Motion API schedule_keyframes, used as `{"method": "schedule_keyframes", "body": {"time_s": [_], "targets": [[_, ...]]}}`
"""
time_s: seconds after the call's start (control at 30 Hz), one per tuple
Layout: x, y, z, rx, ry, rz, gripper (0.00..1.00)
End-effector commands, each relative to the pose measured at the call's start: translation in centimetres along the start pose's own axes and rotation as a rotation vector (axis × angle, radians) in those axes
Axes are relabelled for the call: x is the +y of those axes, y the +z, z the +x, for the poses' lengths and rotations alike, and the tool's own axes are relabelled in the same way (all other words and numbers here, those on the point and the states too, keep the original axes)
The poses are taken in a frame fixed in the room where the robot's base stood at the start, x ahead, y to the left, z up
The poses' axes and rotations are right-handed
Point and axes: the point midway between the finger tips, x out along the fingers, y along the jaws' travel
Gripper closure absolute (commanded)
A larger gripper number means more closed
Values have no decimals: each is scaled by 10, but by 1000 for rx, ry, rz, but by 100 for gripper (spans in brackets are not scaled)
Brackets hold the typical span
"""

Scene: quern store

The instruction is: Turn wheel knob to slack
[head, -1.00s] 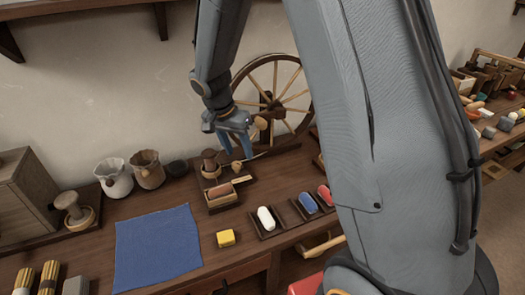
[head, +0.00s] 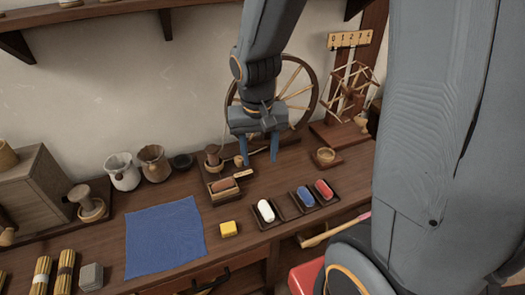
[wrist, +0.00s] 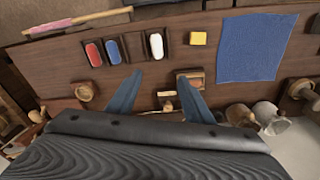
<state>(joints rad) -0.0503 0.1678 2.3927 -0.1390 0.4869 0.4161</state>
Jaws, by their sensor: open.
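The large spoked wooden wheel (head: 316,88) stands at the back of the bench, partly hidden by my arm and gripper. A small wooden knob (head: 239,160) sits low at its left, beside a wooden spool post (head: 212,158). A small pale tag (head: 243,174) lies just in front of it; its lettering is too small to read. My gripper (head: 260,158) is open and empty, pointing down in front of the wheel, just right of the knob. In the wrist view the open fingers (wrist: 158,78) flank the pale tag (wrist: 166,93). I see no finger contact with the knob.
Trays with a white (head: 266,210), a blue (head: 306,197) and a red piece (head: 323,188) lie in front. A yellow block (head: 228,229) and blue cloth (head: 165,240) are left. A small bowl (head: 325,156) and a numbered rack (head: 350,40) stand right.

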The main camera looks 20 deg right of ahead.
Motion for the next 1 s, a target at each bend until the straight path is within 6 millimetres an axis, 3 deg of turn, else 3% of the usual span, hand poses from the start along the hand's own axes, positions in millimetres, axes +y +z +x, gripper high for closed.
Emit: {"method": "schedule_keyframes", "body": {"time_s": [0.2, 0.57, 0.77, 0.87, 1.0], "targets": [[4, 11, -7, 1, -13, -43, 53], [4, 12, -7, 1, -14, -50, 53], [14, 45, -12, -6, -42, -164, 53], [18, 59, -14, -7, -55, -220, 67], [20, 64, -14, -8, -61, -247, 69]]}}
